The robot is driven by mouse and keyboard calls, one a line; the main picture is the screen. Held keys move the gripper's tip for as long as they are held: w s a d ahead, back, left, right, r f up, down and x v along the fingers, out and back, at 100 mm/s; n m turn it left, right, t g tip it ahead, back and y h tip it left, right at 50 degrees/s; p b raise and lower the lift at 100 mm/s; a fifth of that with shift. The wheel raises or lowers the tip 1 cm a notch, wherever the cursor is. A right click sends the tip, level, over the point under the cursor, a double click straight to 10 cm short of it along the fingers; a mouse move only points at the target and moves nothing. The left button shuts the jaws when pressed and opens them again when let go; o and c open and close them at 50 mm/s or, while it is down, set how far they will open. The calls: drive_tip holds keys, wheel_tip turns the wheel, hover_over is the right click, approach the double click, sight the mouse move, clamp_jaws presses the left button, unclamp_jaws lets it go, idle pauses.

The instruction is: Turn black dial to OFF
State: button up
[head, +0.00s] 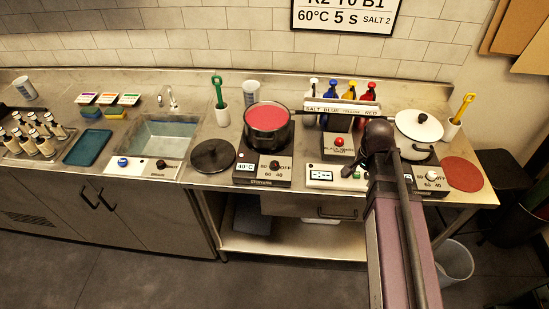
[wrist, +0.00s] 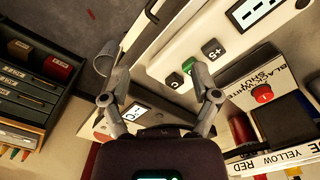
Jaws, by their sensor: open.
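The black dial (head: 275,164) is on the front panel of the left hot plate (head: 262,182) in the head view. OFF, 80, 60 and 40 are printed around it, and a display beside it reads 40°C. Where its pointer stands is too small to tell. I cannot make the dial out in the wrist view. My gripper (wrist: 160,82) is open and empty in the wrist view, its fingers spread over a white panel with a green button (wrist: 187,65).
A pot of red liquid (head: 268,118) stands on the left hot plate. A white-knobbed right hot plate (head: 431,176) carries a white-lidded pot (head: 418,127). A small display panel (head: 320,176) and a box with a red button (head: 339,141) lie between. A black disc (head: 213,156) lies left.

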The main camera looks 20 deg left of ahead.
drive_tip(key=w+a+r+m+p, duration=0.1)
drive_tip(key=a+r+m+p, duration=0.15)
drive_tip(key=a, duration=0.55)
drive_tip(key=w+a+r+m+p, duration=0.1)
drive_tip(key=a+r+m+p, duration=0.1)
drive_tip(key=a+m, duration=0.35)
wheel_tip(320, 180, up, 3)
drive_tip(key=m+p, duration=0.3)
drive_tip(key=m, duration=0.1)
hover_over(274, 163)
drive_tip(key=shift+r, duration=0.2)
drive_tip(key=shift+f, duration=0.1)
wheel_tip(274, 163, down, 14)
drive_tip(key=b, duration=1.4)
drive_tip(key=shift+r, duration=0.2)
clamp_jaws()
